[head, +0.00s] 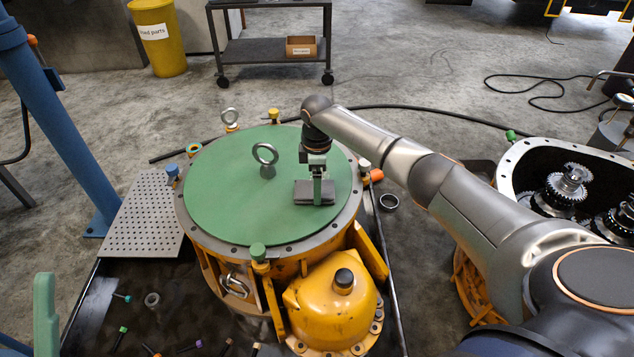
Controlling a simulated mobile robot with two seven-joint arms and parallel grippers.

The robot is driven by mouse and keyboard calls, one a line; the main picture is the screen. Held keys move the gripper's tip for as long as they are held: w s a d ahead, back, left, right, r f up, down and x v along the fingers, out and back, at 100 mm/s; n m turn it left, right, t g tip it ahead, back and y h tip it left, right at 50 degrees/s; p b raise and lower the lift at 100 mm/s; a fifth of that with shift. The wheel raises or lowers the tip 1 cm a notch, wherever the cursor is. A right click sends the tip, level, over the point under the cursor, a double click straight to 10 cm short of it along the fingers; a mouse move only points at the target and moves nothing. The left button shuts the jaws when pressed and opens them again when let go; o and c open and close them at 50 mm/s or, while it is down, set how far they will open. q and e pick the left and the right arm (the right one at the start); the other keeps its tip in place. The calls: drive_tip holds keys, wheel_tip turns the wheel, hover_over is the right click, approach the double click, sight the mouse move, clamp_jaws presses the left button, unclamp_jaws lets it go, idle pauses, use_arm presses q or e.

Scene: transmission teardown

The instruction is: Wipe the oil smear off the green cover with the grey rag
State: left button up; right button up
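The green cover (225,195) is a round disc lying on top of the yellow transmission housing (205,262), with a metal lifting eye (265,158) standing near its middle. The grey rag (301,193) is a small folded pad on the right part of the cover. My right gripper (318,198) points down at the rag, one finger in front of it, and appears shut on it. The rag seems to touch the cover. I see no oil smear on the visible green surface; the area under the rag and gripper is hidden. My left gripper is not in view.
Bolts and coloured caps (258,252) stand around the cover's rim. An open gear housing (512,165) is at right. A perforated plate (143,215) and blue post (62,120) are at left. A yellow bin (163,52) and cart (262,50) stand behind.

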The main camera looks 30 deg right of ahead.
drive_tip(key=shift+f, duration=0.15)
drive_tip(key=shift+w+b, duration=0.2)
drive_tip(key=shift+b, duration=0.1)
drive_tip(key=shift+w+d+f+b, duration=0.15)
drive_tip(key=shift+w+d+b, duration=0.5)
drive_tip(key=shift+b, duration=0.6)
drive_tip(key=shift+w+r+p, duration=0.25)
drive_tip(key=shift+w+p, duration=0.05)
drive_tip(key=shift+w, duration=0.1)
drive_tip(key=shift+w+d, duration=0.4)
drive_tip(key=shift+f, duration=0.15)
